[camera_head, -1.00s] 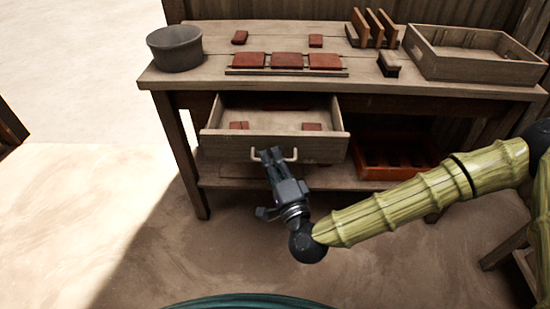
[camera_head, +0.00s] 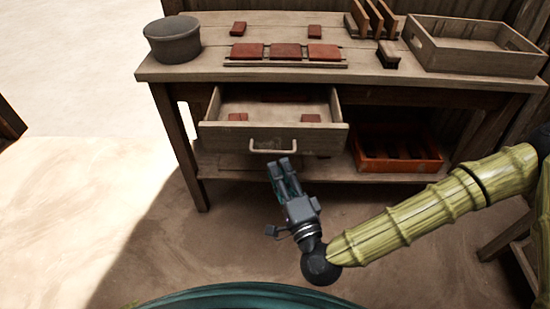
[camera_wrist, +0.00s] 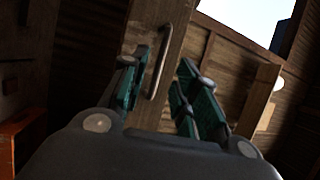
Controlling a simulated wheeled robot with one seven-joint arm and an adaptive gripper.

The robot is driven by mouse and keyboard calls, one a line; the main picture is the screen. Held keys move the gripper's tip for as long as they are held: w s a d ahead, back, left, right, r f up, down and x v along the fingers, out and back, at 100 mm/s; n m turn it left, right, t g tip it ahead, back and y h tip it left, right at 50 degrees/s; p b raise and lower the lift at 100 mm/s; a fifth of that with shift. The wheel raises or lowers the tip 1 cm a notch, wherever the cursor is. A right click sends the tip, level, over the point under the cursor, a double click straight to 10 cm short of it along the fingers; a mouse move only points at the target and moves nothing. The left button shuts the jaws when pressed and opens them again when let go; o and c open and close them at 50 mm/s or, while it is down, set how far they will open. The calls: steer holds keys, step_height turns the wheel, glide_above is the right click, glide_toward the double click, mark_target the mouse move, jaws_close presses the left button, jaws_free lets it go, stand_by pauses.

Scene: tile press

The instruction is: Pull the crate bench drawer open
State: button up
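The wooden bench drawer (camera_head: 225,137) stands pulled out under the bench top, with two small red tiles visible inside. Its pale bar handle (camera_head: 273,148) is on the front face. My gripper (camera_head: 280,163) is just below and in front of the handle, apart from it. In the wrist view the teal fingers (camera_wrist: 160,90) are spread, and the handle (camera_wrist: 160,63) shows beyond them, in the gap. Nothing is held.
The bench top (camera_head: 200,72) carries a grey bucket (camera_head: 173,42), red tiles (camera_head: 285,51) on a slatted rack, wooden upright pieces and a wooden tray (camera_head: 475,60). An orange crate (camera_head: 400,162) sits on the lower shelf. The floor in front is clear.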

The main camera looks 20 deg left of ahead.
steer(key=shift+v, duration=2.65)
steer(key=s+d+f+n+g+h, duration=0.2)
steer(key=s+d+f+g, duration=0.15)
steer(key=f, duration=0.55)
steer(key=s+d+f+n+g+h, duration=0.2)
steer(key=d+f, duration=0.2)
steer(key=f, duration=0.4)
steer(key=s+d+f+n+g+h, duration=0.2)
steer(key=d+f+g, duration=0.15)
steer(key=f, duration=0.55)
steer(key=s+d+f+n+g+h, duration=0.1)
steer(key=s+d+f+g+h, duration=0.15)
steer(key=d, duration=0.55)
steer(key=s+d+f+n+g+h, duration=0.1)
steer(key=s+d+f+h, duration=0.2)
steer(key=d, duration=0.5)
steer(key=s+d+f+g+h, duration=0.1)
steer(key=s+d+f+h, duration=0.15)
steer(key=d, duration=0.75)
step_height(320, 180, up, 17)
steer(key=p, duration=1.7)
steer(key=shift+w+d, duration=0.15)
steer(key=shift+d, duration=0.1)
